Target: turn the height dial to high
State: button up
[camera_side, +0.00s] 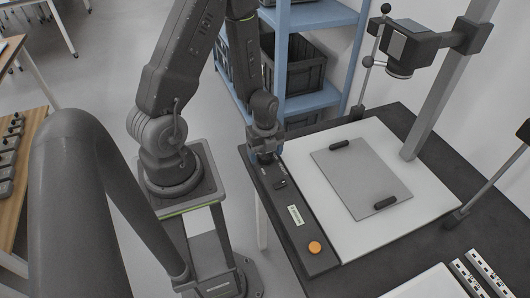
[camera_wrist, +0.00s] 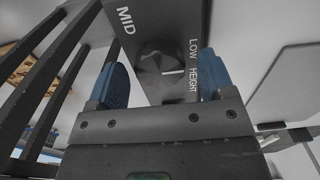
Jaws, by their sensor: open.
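The height dial (camera_wrist: 160,62) is a dark round knob on a dark control panel (camera_wrist: 178,15) in the wrist view. Its white pointer line points right, toward the LOW and HEIGHT lettering. MID is printed at the upper left; no HIGH label is visible. My gripper (camera_wrist: 161,82) is open, with one blue fingertip on each side of the dial. I cannot tell whether the fingertips touch it. In the side view my gripper (camera_side: 265,157) is over the far end of the panel (camera_side: 306,233) and hides the dial.
The panel also bears a small black switch (camera_side: 280,183), a pale label or display (camera_side: 296,215) and an orange button (camera_side: 314,247). Right of it lies a white board with a grey plate (camera_side: 360,178). A camera head (camera_side: 408,48) hangs above. A blue shelf (camera_side: 310,18) stands behind.

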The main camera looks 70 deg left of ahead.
jog(key=shift+f, duration=0.3)
jog(key=c, duration=0.9)
